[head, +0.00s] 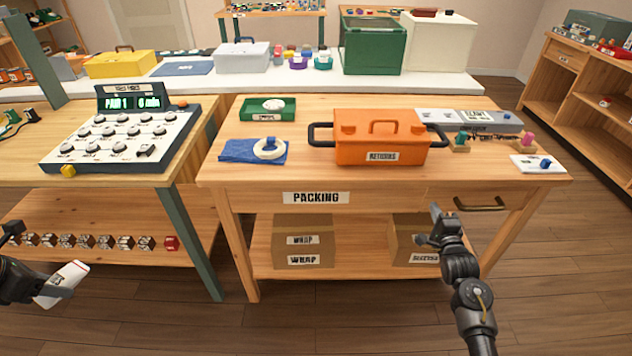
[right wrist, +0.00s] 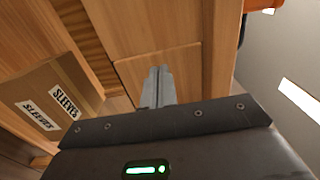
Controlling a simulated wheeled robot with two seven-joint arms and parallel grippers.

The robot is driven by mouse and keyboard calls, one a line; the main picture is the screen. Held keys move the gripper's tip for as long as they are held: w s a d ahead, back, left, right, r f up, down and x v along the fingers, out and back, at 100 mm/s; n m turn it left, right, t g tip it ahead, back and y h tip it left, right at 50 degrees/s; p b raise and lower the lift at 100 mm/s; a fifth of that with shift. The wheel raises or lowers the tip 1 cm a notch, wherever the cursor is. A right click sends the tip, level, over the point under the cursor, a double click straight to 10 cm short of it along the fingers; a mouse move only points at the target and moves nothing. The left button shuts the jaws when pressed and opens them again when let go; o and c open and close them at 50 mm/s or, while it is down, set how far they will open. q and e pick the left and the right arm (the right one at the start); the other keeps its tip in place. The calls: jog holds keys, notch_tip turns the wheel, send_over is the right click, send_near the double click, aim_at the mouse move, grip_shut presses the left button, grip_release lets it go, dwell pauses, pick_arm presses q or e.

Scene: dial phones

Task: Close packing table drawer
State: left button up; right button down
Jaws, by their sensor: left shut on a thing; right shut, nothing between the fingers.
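The packing table (head: 225,180) carries a "PACKING" label on its front. Its wooden drawer front (head: 450,194) is at the right, with a bronze bar handle (head: 480,204). The drawer front looks about flush with the table, though a small gap cannot be ruled out. My right gripper (head: 437,214) is shut and empty, just left of and below the handle. In the right wrist view its fingers (right wrist: 158,84) point at a wooden panel (right wrist: 175,65); contact cannot be told. My left gripper (head: 45,292) is shut on a white, red-ended object (head: 64,284) at the lower left.
An orange toolbox (head: 375,132), blue cloth (head: 240,150) with a tape roll, and green tray (head: 267,110) are on the tabletop. Cardboard boxes stand on the lower shelf, including a "SLEEVES" box (right wrist: 55,108). A console (head: 122,138) is on the left table. Floor in front is clear.

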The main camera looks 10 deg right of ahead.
pick_arm(q)
jog(key=shift+s+r, duration=0.25)
jog(key=shift+r, duration=0.25)
pick_arm(e)
jog(key=s+a, duration=0.2)
jog(key=s, duration=0.8)
jog(key=shift+s, duration=0.3)
pick_arm(q)
jog(key=shift+f, duration=0.1)
